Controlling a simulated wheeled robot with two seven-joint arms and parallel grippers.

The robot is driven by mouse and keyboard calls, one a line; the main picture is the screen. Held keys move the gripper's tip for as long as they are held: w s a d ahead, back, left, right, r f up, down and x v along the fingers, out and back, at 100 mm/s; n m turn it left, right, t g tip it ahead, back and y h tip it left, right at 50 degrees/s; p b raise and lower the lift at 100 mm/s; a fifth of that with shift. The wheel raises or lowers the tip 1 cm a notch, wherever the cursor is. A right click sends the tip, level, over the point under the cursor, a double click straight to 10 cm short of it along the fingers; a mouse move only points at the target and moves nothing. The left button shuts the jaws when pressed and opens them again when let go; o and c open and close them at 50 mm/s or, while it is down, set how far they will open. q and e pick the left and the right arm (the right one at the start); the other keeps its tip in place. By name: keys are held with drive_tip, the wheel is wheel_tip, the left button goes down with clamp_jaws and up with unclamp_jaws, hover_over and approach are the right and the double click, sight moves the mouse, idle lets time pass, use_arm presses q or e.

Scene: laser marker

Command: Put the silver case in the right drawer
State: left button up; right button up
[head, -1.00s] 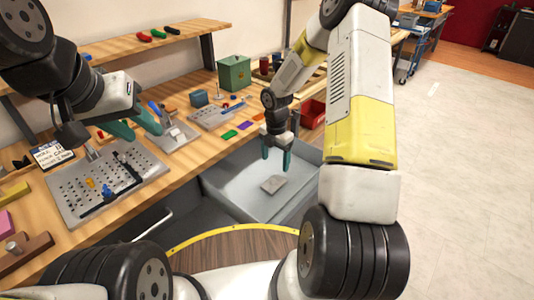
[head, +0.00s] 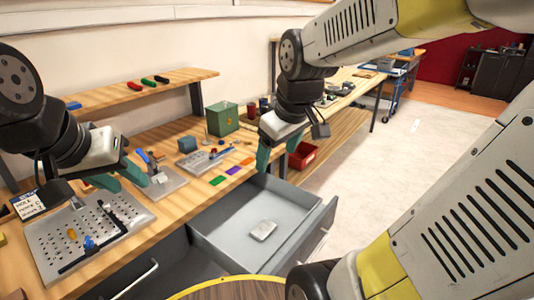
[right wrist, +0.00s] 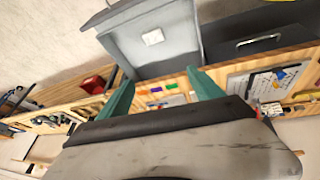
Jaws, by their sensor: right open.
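The silver case (head: 263,230) lies flat on the floor of the open right drawer (head: 222,243), clear of its walls. It also shows in the right wrist view as a small pale block (right wrist: 153,37) inside the grey drawer (right wrist: 140,60). My right gripper (head: 272,165) is open and empty, raised above the back of the drawer near the bench edge, apart from the case. Its teal fingers also show in the right wrist view (right wrist: 160,90). My left gripper (head: 124,178) is over the bench at the left, with teal fingers apart and nothing seen between them.
A perforated metal plate (head: 110,242) with small parts lies on the bench at the left. A green box (head: 222,118) and coloured cards (head: 232,170) are behind the drawer. A red bin (head: 302,155) stands beyond it. A shelf runs along the wall.

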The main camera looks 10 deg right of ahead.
drive_tip(key=s+a+r+m+t+y, duration=0.1)
drive_tip(key=s+r+m, duration=0.1)
drive_tip(key=s+m, duration=0.3)
drive_tip(key=shift+s+a+r, duration=0.3)
drive_tip(key=shift+s, duration=0.6)
